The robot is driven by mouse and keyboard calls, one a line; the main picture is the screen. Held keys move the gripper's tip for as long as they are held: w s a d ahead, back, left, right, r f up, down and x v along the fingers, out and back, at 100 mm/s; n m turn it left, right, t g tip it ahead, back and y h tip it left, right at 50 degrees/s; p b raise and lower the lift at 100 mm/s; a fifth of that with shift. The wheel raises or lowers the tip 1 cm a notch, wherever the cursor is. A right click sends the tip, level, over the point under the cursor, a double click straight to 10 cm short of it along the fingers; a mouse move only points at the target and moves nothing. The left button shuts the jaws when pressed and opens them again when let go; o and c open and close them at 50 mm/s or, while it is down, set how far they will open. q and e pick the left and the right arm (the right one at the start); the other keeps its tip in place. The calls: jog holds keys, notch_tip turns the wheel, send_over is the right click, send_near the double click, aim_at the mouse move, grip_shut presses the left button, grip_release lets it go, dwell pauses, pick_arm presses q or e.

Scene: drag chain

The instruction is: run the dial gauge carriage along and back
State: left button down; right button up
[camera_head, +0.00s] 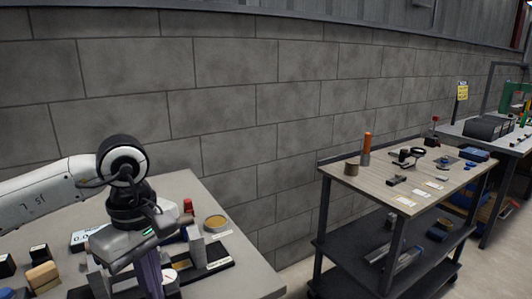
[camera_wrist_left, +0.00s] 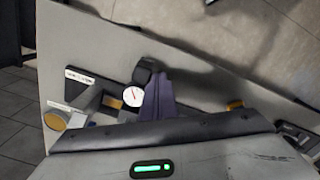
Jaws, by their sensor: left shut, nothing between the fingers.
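My left gripper (camera_head: 152,284) comes down over the left table in the head view. Its purple-grey fingers are together and empty, and they also show in the left wrist view (camera_wrist_left: 161,98). A dial gauge (camera_wrist_left: 133,96) with a round white face is right beside the fingers in the wrist view. In the head view its face (camera_head: 170,275) is partly hidden behind the fingers. A dark base or rail (camera_wrist_left: 92,98) runs beside it. The gripper hides much of the carriage, and I cannot tell if the fingers touch it. My right gripper is not in view.
On the left table stand an upright grey block (camera_head: 197,246), a round yellow-topped tin (camera_head: 215,222), a red-topped item (camera_head: 188,205) and tan blocks (camera_head: 42,275). A cart (camera_head: 375,185) with small tools stands to the right. A block wall is behind.

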aim_at(172, 287)
pick_arm(q)
jog(key=shift+w+d, duration=0.55)
jog(key=shift+d, duration=0.35)
jog(key=shift+w+d, duration=0.55)
jog(key=shift+d, duration=0.45)
jog(key=shift+s+a, duration=0.1)
jog(key=shift+a, duration=0.15)
jog(key=shift+s+a, duration=0.25)
jog(key=shift+a, duration=0.1)
jog(key=shift+r+p, duration=2.65)
jog(key=shift+r, duration=1.4)
jog(key=shift+s+f, duration=0.1)
